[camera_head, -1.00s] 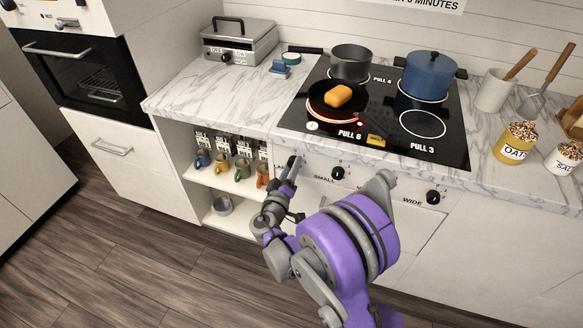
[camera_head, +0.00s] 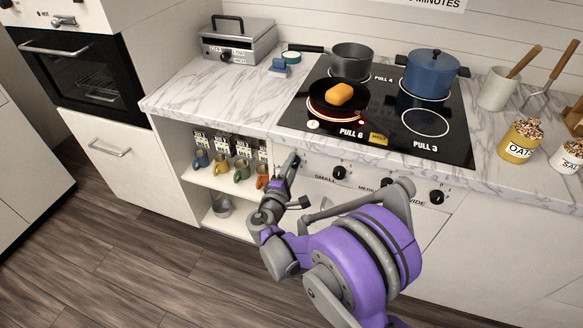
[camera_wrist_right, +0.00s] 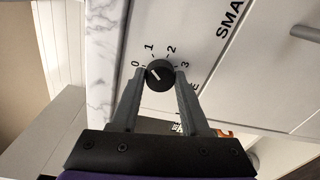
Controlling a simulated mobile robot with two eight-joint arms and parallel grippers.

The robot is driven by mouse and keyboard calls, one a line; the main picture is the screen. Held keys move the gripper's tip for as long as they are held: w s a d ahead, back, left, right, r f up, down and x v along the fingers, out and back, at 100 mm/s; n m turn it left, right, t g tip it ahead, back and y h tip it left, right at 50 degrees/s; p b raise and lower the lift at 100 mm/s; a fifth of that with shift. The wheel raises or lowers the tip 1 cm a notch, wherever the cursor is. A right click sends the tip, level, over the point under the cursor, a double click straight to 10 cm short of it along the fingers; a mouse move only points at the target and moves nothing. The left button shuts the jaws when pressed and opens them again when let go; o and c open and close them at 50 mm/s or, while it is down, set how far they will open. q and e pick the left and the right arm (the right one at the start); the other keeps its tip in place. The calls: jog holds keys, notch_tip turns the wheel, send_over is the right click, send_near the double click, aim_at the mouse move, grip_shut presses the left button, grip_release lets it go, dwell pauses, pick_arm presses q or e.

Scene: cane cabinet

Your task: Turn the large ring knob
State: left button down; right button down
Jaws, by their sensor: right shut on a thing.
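The large ring knob is a black round knob (camera_wrist_right: 160,75) with a white pointer line, seen in the right wrist view, with the numbers 0 to 3 printed around it. Its pointer line lies toward the 0 side. My right gripper (camera_wrist_right: 160,80) is shut on the knob, with one finger on each side. In the head view, my right gripper (camera_head: 289,168) is at the left end of the stove's front panel and hides most of this knob and its label. My left gripper is not in view.
The small knob (camera_head: 339,173), medium knob (camera_head: 387,183) and wide knob (camera_head: 437,197) are to the right on the panel. A pan (camera_head: 330,100) with an orange block stands on a red-glowing ring. Mugs (camera_head: 241,171) stand on the open shelf at left.

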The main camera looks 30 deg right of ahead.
jog(key=shift+n+b, duration=0.65)
jog(key=shift+n, duration=2.95)
jog(key=shift+c, duration=1.9)
grip_release()
jog(key=shift+a, duration=0.1)
jog(key=v, duration=1)
jog(key=shift+a+p, duration=0.3)
jog(key=shift+s, duration=0.15)
